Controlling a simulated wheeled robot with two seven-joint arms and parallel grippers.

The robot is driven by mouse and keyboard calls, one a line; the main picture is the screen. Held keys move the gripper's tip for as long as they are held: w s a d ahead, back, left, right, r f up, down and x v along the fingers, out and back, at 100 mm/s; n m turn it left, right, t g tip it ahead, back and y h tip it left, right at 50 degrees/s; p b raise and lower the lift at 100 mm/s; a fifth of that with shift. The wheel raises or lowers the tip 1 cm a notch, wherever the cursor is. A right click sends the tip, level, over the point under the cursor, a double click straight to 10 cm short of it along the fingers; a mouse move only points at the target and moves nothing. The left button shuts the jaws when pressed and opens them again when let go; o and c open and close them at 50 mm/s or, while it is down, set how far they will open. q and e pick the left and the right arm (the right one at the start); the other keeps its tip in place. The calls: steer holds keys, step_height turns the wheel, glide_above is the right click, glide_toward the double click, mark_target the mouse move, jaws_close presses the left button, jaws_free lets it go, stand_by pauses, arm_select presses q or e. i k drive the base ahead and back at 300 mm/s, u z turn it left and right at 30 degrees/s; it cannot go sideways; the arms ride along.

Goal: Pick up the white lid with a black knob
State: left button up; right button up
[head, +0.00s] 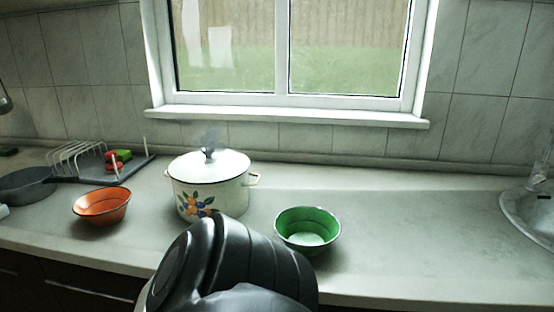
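The white lid (222,166) with a black knob (209,154) sits on top of a white enamel pot (237,197) with a flower and fruit print. The pot stands on the counter, left of the middle of the head view. Faint steam or smoke shows above the knob. A dark part of my own arm rises from the bottom edge and covers the counter in front of the pot and a little of the pot's lower front. Neither of my grippers can be made out.
An orange bowl (101,205) stands left of the pot, and a green bowl (307,229) stands to its right. A dark pan (27,183) and a dish rack (80,160) are at the far left. A sink (530,212) is at the far right. The counter (420,220) between green bowl and sink is clear.

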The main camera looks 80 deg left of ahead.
mark_target(234, 164)
steer(key=u, duration=3)
steer(key=k, duration=1.25)
steer(key=u, duration=1.05)
steer(key=i, duration=1.45)
steer(key=z, duration=0.55)
